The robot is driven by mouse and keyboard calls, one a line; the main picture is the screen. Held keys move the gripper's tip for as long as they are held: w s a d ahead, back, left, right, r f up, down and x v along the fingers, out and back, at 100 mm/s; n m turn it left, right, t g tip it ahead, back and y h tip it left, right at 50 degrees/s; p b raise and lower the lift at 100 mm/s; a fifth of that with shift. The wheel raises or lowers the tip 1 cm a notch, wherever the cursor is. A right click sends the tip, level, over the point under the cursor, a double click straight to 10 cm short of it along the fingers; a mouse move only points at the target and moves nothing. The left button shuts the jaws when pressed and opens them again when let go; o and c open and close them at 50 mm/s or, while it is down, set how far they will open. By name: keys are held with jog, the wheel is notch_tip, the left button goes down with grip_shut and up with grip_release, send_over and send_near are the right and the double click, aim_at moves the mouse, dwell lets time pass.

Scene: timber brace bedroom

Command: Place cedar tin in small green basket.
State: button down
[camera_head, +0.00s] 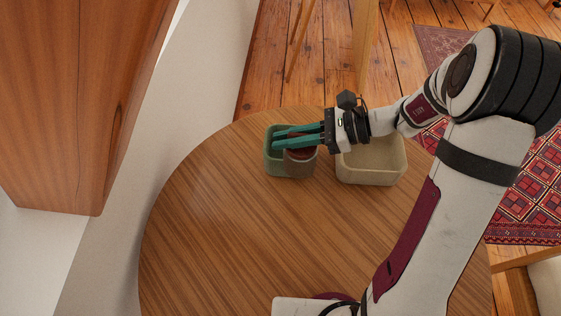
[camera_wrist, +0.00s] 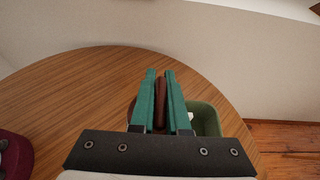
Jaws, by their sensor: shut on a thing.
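The cedar tin (camera_head: 299,163) is a small round brownish tin with a dark reddish top. My gripper (camera_head: 278,140) reaches in from the right, its two green fingers closed on the tin. In the wrist view, a reddish-brown strip of the tin (camera_wrist: 160,108) shows between the fingers (camera_wrist: 160,75). The small green basket (camera_head: 273,165) stands on the table below the fingers. The tin covers the basket's front right part in the head view. In the wrist view the basket (camera_wrist: 208,118) shows to the right of the fingers. I cannot tell whether the tin touches the basket.
A cream basket (camera_head: 371,178) stands just right of the green one, partly under my wrist. Both stand near the far edge of the round wooden table (camera_head: 230,230). The table's front and left are clear. A wooden cabinet (camera_head: 75,90) hangs at the left.

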jog(key=w+a, duration=0.2)
jog(key=w, duration=0.6)
notch_tip(320, 180, down, 10)
jog(key=shift+a+r, duration=0.15)
jog(key=shift+r, duration=0.05)
jog(key=c, duration=0.9)
grip_release()
jog(key=shift+f, duration=0.1)
